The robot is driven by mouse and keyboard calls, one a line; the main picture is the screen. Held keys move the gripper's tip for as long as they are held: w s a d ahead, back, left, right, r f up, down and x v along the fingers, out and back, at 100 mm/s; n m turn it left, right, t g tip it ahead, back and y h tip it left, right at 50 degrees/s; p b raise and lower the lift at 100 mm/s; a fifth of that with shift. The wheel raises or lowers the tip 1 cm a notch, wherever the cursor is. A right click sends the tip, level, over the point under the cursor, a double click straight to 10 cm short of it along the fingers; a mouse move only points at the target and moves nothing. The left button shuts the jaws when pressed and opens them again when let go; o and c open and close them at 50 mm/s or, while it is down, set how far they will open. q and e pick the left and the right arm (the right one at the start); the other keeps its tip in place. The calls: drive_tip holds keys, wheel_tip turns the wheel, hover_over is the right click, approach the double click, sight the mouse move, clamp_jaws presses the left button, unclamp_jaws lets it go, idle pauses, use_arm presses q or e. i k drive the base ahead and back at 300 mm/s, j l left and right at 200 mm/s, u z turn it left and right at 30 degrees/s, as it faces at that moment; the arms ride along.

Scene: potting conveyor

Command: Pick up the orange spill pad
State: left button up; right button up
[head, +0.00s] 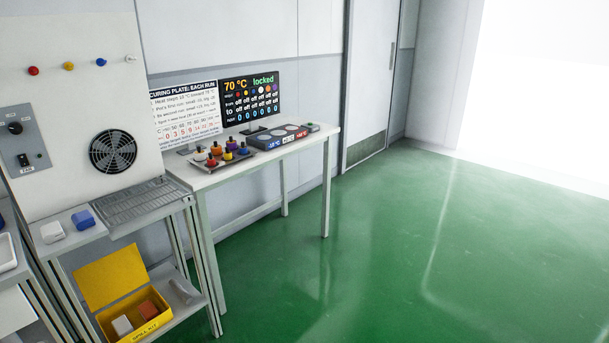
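The orange spill pad (148,310) lies inside the open yellow spill kit box (154,326), on its right side. A white block-shaped item (122,325) lies beside it on the left in the same box. The yellow lid (111,277) stands up behind the box. The box stands on the lower shelf (190,311) of the stand at the left. Neither of my grippers is in view.
Above the box, the stand's top carries a metal grate (142,203), a blue item (83,220) and a white item (52,232). A grey curved object (184,289) lies right of the box. A white table (258,155) holds bottles and displays. Green floor (400,250) is clear at right.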

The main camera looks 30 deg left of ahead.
sight(147, 310)
drive_tip(key=i+u, duration=0.4)
drive_tip(key=i+l+u, duration=0.2)
drive_tip(key=i+u, duration=0.2)
drive_tip(key=i, duration=0.15)
drive_tip(key=i+j+u, duration=0.2)
drive_tip(key=u, duration=0.3)
drive_tip(key=i+u, duration=0.3)
drive_tip(key=u, duration=0.15)
drive_tip(key=i+u, duration=0.3)
drive_tip(key=u, duration=0.2)
drive_tip(key=i+u, duration=0.25)
drive_tip(key=u, duration=0.25)
drive_tip(key=i+u, duration=0.35)
drive_tip(key=i, duration=0.6)
